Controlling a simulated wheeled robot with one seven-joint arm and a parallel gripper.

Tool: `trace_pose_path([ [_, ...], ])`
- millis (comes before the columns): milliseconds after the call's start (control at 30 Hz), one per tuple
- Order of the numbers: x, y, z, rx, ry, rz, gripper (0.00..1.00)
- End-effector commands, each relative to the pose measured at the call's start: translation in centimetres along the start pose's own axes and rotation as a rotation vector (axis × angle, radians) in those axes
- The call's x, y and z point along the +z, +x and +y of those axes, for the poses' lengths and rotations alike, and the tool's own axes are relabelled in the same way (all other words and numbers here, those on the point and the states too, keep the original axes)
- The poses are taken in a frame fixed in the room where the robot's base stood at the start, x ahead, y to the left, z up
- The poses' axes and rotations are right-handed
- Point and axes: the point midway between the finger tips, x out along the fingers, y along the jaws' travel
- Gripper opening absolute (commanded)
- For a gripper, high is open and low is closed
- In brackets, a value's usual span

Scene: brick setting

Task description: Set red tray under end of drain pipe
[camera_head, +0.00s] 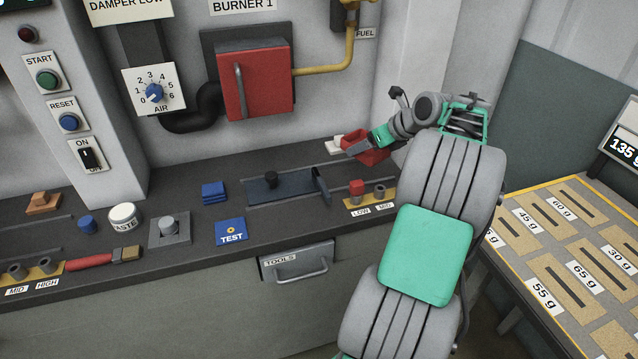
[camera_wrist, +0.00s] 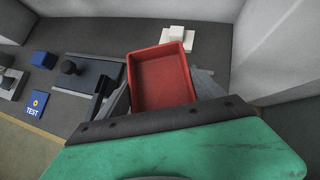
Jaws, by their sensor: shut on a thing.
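The red tray (camera_head: 372,156) is at the right end of the dark counter, partly hidden by my gripper (camera_head: 368,145) in the head view. In the wrist view the tray (camera_wrist: 161,80) is open side up and looks empty. Grey fingers show on both sides of it, and my gripper (camera_wrist: 162,97) is shut on the tray. I cannot tell whether the tray touches the counter. No pipe is labelled as a drain; a yellow pipe (camera_head: 341,62) marked FUEL runs on the wall above.
A white block (camera_wrist: 178,38) stands just behind the tray. A dark slide with a black knob (camera_head: 271,180) and upright plate lies left of it. A red-topped peg (camera_head: 356,187) stands at the front edge. A red burner box (camera_head: 254,80) is on the wall.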

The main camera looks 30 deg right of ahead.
Motion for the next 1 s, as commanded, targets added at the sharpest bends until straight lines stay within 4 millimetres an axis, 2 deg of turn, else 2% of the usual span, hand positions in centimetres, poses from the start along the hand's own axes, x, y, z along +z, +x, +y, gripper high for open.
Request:
trace_pose_path([
  [100, -1.9, 1.9, 0.1, 0.002, 0.002, 0.0, 0.08],
  [433, -5.9, 5.9, 0.1, 0.001, 0.001, 0.0, 0.08],
  [800, -6.2, 6.3, 0.1, -0.001, 0.0, -0.001, 0.08],
  [833, -6.4, 6.4, 0.1, 0.0, 0.001, 0.001, 0.79],
  [933, -6.4, 6.4, 0.1, 0.0, 0.001, 0.001, 0.86],
  [1000, -6.4, 6.4, 0.1, 0.0, 0.001, 0.001, 0.86],
])
